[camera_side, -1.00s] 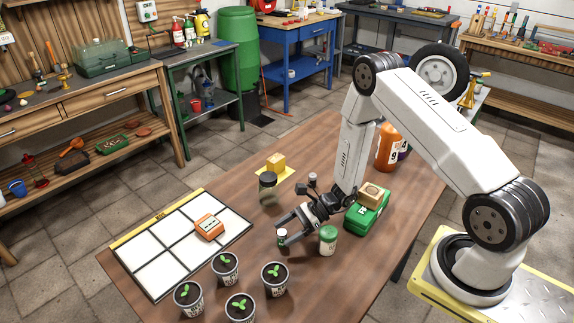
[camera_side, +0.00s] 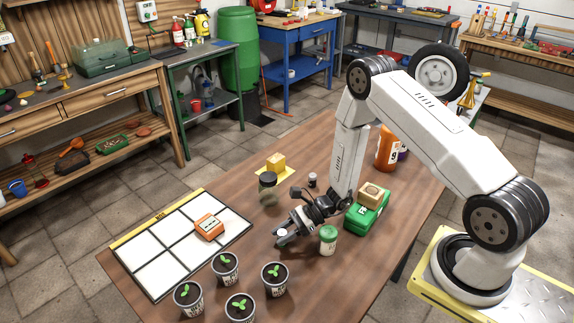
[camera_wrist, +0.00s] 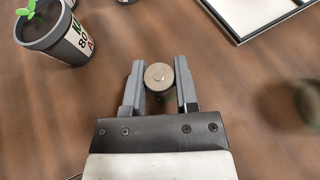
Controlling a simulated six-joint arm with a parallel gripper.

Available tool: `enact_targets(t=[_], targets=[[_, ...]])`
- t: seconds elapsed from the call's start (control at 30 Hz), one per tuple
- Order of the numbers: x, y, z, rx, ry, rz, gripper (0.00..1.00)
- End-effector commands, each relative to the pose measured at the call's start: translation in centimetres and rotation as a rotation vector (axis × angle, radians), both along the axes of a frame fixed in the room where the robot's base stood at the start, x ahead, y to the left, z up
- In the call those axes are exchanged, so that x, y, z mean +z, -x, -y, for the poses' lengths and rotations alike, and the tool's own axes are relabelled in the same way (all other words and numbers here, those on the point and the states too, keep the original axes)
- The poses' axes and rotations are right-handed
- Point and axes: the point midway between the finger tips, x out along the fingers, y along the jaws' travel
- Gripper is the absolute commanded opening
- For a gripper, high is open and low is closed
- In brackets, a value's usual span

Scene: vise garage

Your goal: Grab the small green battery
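The small green battery (camera_side: 281,232) stands on the wooden table at the tip of my gripper (camera_side: 284,230). In the wrist view I look down on its round metallic top (camera_wrist: 158,76). The two fingers of my gripper (camera_wrist: 159,84) stand close on either side of it. At most a thin gap shows at each finger, and I cannot tell whether they touch it. The battery's green side is mostly hidden by the fingers and by the view from above.
A white jar with a green lid (camera_side: 328,239) stands close right of my gripper. A dark glass jar (camera_side: 267,188) is behind. Several potted seedlings (camera_side: 275,279) stand in front. A white-celled board (camera_side: 163,272) with an orange box (camera_side: 208,227) lies left. A green case (camera_side: 368,212) is right.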

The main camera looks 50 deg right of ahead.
Motion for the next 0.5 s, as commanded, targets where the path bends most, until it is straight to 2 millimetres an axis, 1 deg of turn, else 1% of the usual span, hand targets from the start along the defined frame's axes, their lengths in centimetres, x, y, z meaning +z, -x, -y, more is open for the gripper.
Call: enact_targets(t=[0.33, 0.5], targets=[[0.09, -0.01, 0.0, 0.0, 0.0, 0.0, 0.0], [0.55, -0.06, 0.02, 0.0, 0.0, 0.002, 0.0]])
